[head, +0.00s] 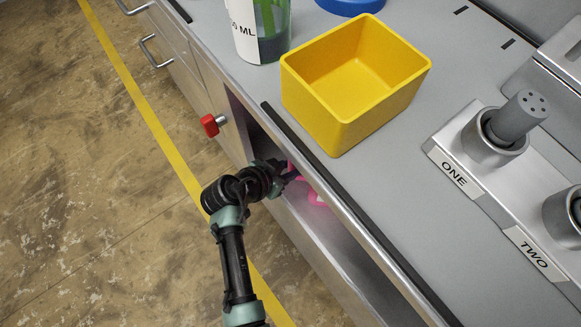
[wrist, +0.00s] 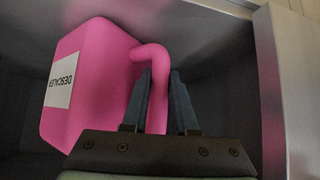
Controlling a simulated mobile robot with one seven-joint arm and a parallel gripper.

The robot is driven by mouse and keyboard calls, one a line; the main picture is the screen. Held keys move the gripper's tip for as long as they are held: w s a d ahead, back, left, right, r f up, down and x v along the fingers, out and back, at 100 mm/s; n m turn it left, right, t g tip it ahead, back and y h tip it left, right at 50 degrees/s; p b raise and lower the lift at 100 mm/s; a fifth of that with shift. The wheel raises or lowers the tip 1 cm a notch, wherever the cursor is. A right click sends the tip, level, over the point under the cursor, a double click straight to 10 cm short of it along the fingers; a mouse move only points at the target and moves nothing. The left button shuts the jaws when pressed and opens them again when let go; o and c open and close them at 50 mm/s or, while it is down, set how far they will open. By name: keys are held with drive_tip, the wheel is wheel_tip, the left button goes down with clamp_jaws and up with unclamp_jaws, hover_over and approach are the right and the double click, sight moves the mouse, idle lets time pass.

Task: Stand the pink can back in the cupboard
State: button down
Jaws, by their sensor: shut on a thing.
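The pink can (wrist: 90,85) fills the left of the wrist view, with a white label reading DESCALER upside down in the picture. My gripper (wrist: 161,78) is shut on its handle, which passes between the fingers. In the head view my gripper (head: 291,177) reaches through the open front of the cupboard (head: 325,235) under the counter. Only small pink parts of the can (head: 318,199) show there, and the counter edge hides the rest. I cannot tell whether the can's base touches the cupboard floor.
A yellow bin (head: 330,103) and a labelled green container (head: 262,30) stand on the counter above. A metal holder marked ONE and TWO (head: 480,180) is at the right. A red handle (head: 212,124) sticks out beside the opening. A metal wall (wrist: 285,90) is close right of my gripper.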

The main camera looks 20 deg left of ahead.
drive_tip(key=c, duration=0.7)
unclamp_jaws()
drive_tip(key=p+v, duration=0.3)
drive_tip(key=v, duration=0.9)
